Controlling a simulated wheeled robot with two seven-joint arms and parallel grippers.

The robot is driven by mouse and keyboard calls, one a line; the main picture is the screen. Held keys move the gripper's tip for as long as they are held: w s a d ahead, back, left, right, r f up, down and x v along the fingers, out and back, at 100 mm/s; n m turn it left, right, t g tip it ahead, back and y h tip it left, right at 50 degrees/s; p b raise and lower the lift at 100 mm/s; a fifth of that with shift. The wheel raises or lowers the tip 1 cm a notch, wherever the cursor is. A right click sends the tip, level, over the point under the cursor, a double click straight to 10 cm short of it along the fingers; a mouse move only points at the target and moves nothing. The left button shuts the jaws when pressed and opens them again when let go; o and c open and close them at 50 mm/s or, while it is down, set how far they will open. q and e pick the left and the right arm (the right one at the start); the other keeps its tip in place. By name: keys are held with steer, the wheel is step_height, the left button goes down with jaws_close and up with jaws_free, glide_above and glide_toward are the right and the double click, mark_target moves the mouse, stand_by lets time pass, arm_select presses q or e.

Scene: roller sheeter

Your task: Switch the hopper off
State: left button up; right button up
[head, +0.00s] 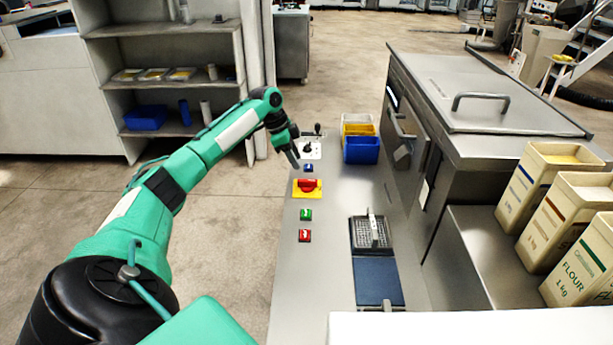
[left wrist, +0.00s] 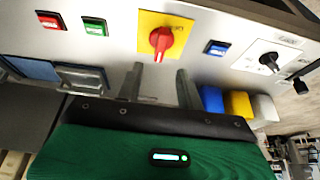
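A panel (head: 290,270) carries a row of controls. A red rotary switch (head: 309,184) sits on a yellow plate; it also shows in the left wrist view (left wrist: 161,40). Beside it are a blue button (left wrist: 216,48) and a black knob (left wrist: 269,62) on a white plate. On the other side are a green button (head: 306,214) and a red button (head: 304,236). Labels are too small to read, so I cannot tell which is the hopper's. My left gripper (head: 294,156) is above the panel near the blue button. In its wrist view (left wrist: 158,85) its fingers are apart and empty. My right gripper is not in view.
Blue and yellow bins (head: 361,150) stand beyond the controls. A dark mesh tray (head: 370,233) and a blue pad (head: 378,281) lie on the panel's right. A steel machine (head: 470,90) and flour containers (head: 585,262) are at the right. A short black lever (head: 317,129) stands at the far end.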

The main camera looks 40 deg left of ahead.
mark_target(307, 180)
arm_select(q)
steer(key=x, duration=0.8)
steer(key=shift+w+f, duration=0.1)
steer(key=shift+f, duration=0.25)
jaws_close()
